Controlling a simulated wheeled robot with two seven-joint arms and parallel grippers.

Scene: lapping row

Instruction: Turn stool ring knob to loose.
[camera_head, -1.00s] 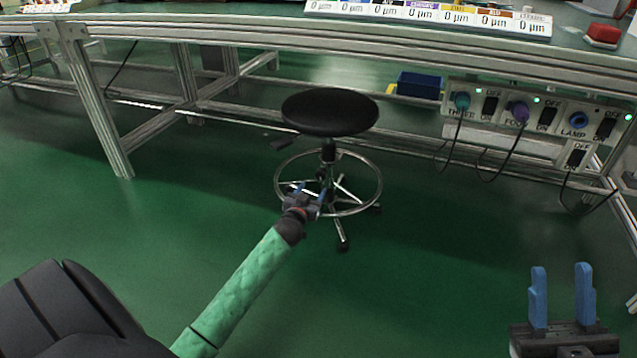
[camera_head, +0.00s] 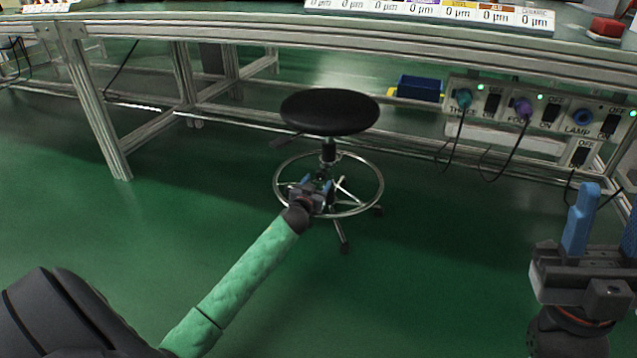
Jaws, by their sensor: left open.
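The stool has a round black seat (camera_head: 330,111), a dark column (camera_head: 328,151) and a chrome foot ring (camera_head: 381,185) above its legs. My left gripper (camera_head: 318,183) is open and reaches inside the foot ring from the front, at the hub on the column. The ring knob cannot be made out; the gripper covers that part of the hub. I cannot tell whether the fingers touch it. My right gripper (camera_head: 606,225) is raised at the lower right, its blue fingers apart and empty, one partly cut off by the picture edge.
A long workbench (camera_head: 250,27) runs behind the stool, its metal legs and rails close by. A panel (camera_head: 540,112) with plugs and switches hangs under it at right, with cables drooping. A blue bin (camera_head: 420,88) lies behind. The green floor (camera_head: 430,290) in front is clear.

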